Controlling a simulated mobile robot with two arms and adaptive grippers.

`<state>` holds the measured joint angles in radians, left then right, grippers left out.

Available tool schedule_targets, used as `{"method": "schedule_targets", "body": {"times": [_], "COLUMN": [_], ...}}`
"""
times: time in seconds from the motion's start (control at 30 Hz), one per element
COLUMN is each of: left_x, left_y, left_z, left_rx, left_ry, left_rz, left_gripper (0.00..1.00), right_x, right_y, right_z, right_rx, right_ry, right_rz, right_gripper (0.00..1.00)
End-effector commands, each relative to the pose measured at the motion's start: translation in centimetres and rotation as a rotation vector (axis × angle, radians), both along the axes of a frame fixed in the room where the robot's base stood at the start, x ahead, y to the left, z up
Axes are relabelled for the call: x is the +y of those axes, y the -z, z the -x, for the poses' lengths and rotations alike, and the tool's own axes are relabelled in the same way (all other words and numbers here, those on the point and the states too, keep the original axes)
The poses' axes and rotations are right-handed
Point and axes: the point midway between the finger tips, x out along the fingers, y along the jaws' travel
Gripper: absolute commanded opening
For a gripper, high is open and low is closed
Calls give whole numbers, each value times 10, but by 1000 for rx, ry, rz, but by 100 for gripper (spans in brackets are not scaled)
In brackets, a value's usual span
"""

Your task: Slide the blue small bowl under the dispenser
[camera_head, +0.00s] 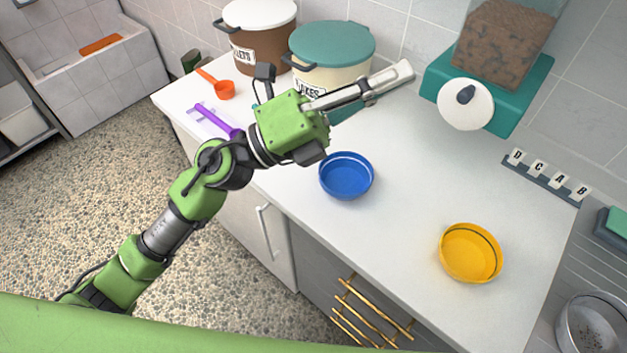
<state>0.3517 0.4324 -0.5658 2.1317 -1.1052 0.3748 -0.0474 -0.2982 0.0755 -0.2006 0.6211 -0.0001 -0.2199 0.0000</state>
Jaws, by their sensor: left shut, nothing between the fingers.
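The blue small bowl (346,187) stands upright on the white counter, near its front edge and left of the yellow bowl. The dispenser (487,92) stands at the back of the counter, with a teal body, a white round knob and a clear hopper of brown kibble. My left gripper (408,72) is shut and empty. It is above the counter, behind the blue bowl and just left of the dispenser, touching neither as far as I can tell. My right gripper is not in view.
A yellow bowl (470,260) sits on the counter at the right front. A teal-lidded bin (330,55), a brown bin (262,45), an orange scoop (222,89) and a purple scoop (217,119) are at left. A letter rack (540,180) is right. The counter between blue bowl and dispenser looks clear.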

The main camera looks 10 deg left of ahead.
Motion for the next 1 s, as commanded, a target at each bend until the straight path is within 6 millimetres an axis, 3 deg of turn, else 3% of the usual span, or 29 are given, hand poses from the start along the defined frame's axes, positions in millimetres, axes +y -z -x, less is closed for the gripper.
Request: {"method": "schedule_targets", "body": {"times": [0.1, 0.2, 0.27, 0.33, 0.43, 0.6, 0.7, 0.83, 1.0], "left_x": [-31, -34, -24, -2, 44, 122, 151, 166, 161], "left_y": [39, 90, 124, 160, 198, 224, 227, 230, 249], "left_z": [31, 42, 40, 31, 10, -23, -33, -38, -39], "left_rx": [-229, -384, -459, -524, -573, -566, -547, -531, -527], "left_ry": [141, 245, 298, 348, 400, 437, 444, 450, 456], "left_rz": [-310, -595, -778, -992, -1281, -1645, -1765, -1827, -1829], "left_gripper": [0, 0, 0, 0, 0, 0, 0, 0, 0], "right_x": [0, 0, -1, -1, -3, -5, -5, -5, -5], "right_y": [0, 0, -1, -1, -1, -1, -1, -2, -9], "right_z": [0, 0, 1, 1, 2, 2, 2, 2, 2], "right_rx": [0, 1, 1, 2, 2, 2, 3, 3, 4], "right_ry": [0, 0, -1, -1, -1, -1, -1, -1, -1], "right_rz": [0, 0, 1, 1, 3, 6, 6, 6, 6], "right_gripper": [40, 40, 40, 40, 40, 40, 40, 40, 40]}}
